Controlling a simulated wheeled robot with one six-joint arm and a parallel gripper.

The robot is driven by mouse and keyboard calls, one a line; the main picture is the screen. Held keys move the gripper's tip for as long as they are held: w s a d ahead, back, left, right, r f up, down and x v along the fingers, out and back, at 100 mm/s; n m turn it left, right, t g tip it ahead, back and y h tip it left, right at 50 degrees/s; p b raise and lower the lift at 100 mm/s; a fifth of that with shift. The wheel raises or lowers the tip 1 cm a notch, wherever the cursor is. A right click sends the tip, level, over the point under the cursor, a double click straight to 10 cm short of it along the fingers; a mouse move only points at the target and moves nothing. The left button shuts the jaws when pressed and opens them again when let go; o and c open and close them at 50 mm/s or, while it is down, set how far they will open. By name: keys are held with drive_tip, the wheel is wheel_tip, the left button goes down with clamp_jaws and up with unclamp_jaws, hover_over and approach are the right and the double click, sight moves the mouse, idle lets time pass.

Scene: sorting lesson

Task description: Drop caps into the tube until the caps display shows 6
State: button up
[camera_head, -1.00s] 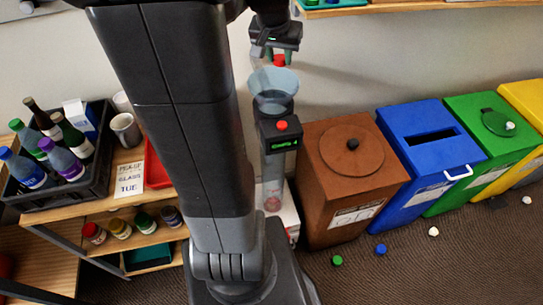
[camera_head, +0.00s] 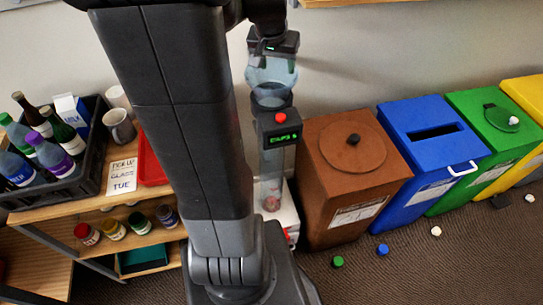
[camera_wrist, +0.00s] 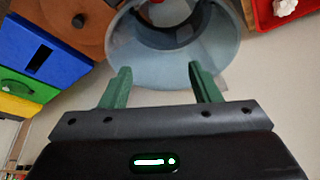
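The clear tube (camera_head: 273,165) stands upright with a wide bluish funnel (camera_head: 272,75) on top. The funnel's round mouth also shows in the wrist view (camera_wrist: 165,70). Reddish caps (camera_head: 271,203) show dimly at the tube's bottom. A dark box on the tube carries a red button (camera_head: 281,118) and a green-lit caps display (camera_head: 284,138); its digit is too small to read surely. My gripper (camera_head: 272,58) is just above the funnel. In the wrist view its green fingers (camera_wrist: 158,75) are apart with nothing between them.
Brown (camera_head: 350,180), blue (camera_head: 430,150), green and yellow bins stand to the right. Loose caps (camera_head: 338,262) lie on the floor before them. A shelf on the left holds a bottle crate (camera_head: 85,185), a red tray (camera_head: 150,165) and several jars. A shelf edge is at the top right.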

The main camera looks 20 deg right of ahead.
drive_tip(key=v, duration=1.3)
drive_tip(key=shift+s+r, duration=0.15)
drive_tip(key=shift+r, duration=0.25)
drive_tip(key=shift+f, duration=0.1)
drive_tip(key=w+p+x, duration=0.1)
drive_tip(key=p+x, duration=0.1)
drive_tip(key=x, duration=0.8)
drive_tip(key=shift+w+d+p, duration=0.15)
drive_tip(key=shift+d+p, duration=0.2)
drive_tip(key=shift+d, duration=0.05)
